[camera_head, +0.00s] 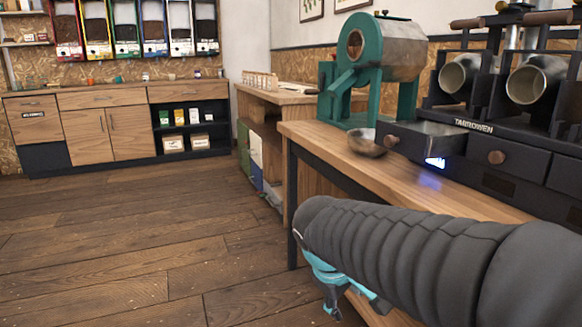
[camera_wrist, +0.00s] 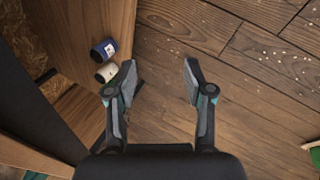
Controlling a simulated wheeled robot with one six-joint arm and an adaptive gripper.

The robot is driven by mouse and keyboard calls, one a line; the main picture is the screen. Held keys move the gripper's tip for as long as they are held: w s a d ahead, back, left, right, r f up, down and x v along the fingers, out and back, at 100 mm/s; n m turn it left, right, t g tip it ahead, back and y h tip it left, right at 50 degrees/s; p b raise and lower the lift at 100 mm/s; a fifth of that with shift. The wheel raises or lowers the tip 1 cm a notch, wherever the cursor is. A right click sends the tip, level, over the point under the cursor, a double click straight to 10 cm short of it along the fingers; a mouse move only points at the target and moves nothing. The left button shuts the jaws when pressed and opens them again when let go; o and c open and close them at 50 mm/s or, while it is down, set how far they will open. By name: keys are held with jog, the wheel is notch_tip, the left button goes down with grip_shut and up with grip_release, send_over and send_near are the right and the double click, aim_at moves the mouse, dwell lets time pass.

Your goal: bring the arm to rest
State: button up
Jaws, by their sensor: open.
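My arm reaches in from the right in the head view, in front of the wooden table (camera_head: 420,185). My gripper (camera_head: 335,285) hangs at the arm's end, low beside the table's front edge, and is partly hidden by the arm. In the wrist view my gripper (camera_wrist: 158,82) is open, its two fingers wide apart. Only the plank floor (camera_wrist: 165,115) shows between them, and they hold nothing.
A metal bowl (camera_head: 367,145) and black roaster (camera_head: 480,135) stand on the table, a green machine (camera_head: 350,85) behind. The floor at left (camera_head: 120,240) is clear.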

jog(key=s+d+r+m+t+y+p, duration=0.1)
jog(key=s+d+m, duration=0.1)
jog(key=s+m, duration=0.2)
jog(key=s+d+r+m+t+y+p, duration=0.1)
jog(key=s+d+m+y+p, duration=0.1)
jog(key=s, duration=0.8)
jog(key=shift+d+r+m, duration=0.4)
jog(key=shift+d+m, duration=0.45)
jog(key=shift+m, duration=0.15)
jog(key=shift+c, duration=0.2)
dwell(0.4)
